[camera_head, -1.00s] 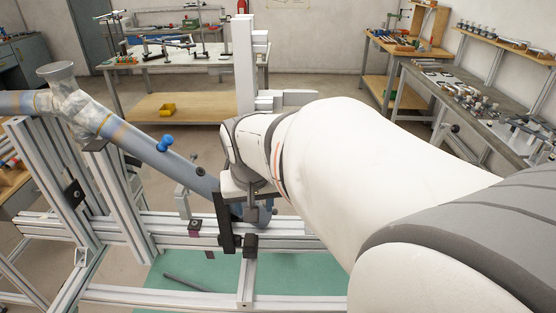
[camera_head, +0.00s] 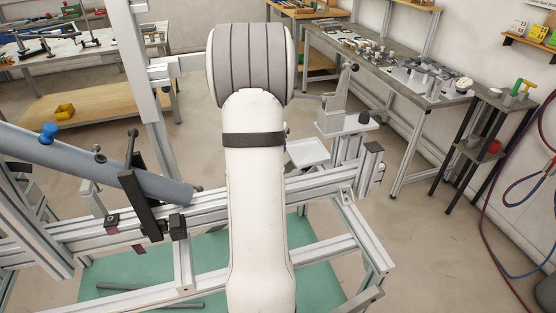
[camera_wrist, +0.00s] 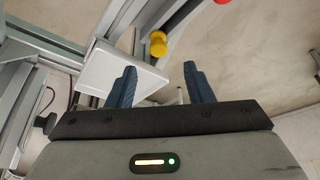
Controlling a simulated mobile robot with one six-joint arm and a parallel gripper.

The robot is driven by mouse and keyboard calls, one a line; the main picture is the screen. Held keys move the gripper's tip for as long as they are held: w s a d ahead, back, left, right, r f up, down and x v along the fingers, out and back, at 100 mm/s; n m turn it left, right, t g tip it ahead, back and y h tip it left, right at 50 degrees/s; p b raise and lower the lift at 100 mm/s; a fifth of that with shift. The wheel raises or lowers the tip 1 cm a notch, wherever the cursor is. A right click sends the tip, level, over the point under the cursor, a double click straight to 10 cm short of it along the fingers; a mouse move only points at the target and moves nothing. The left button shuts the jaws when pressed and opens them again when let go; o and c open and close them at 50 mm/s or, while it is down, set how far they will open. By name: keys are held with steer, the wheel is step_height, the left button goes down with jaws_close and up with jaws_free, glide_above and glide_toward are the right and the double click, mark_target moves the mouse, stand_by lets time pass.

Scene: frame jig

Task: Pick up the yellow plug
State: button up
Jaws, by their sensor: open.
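The yellow plug (camera_wrist: 158,42) shows in the wrist view as a small rounded yellow piece with a wider end. It sits just beyond my gripper, at the edge of a dark bar near the white tray. My gripper (camera_wrist: 160,68) is open, with its two blue fingers apart and nothing between them. The plug lies ahead of the gap between the fingertips and appears apart from them. In the head view my own arm hides the gripper, and I cannot make out the plug there.
A white tray (camera_head: 308,153) is fixed by the metal frame (camera_head: 335,254); it also shows in the wrist view (camera_wrist: 118,72). A red piece (camera_wrist: 222,1) is at the wrist view's top edge. A grey pipe (camera_head: 90,165) lies across the frame's left. Open floor lies to the right.

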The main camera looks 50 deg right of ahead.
steer(key=x, duration=0.2)
steer(key=p+x, duration=0.1)
steer(key=x, duration=0.2)
steer(key=shift+s+a+f, duration=0.15)
steer(key=shift+f, duration=0.2)
jaws_close()
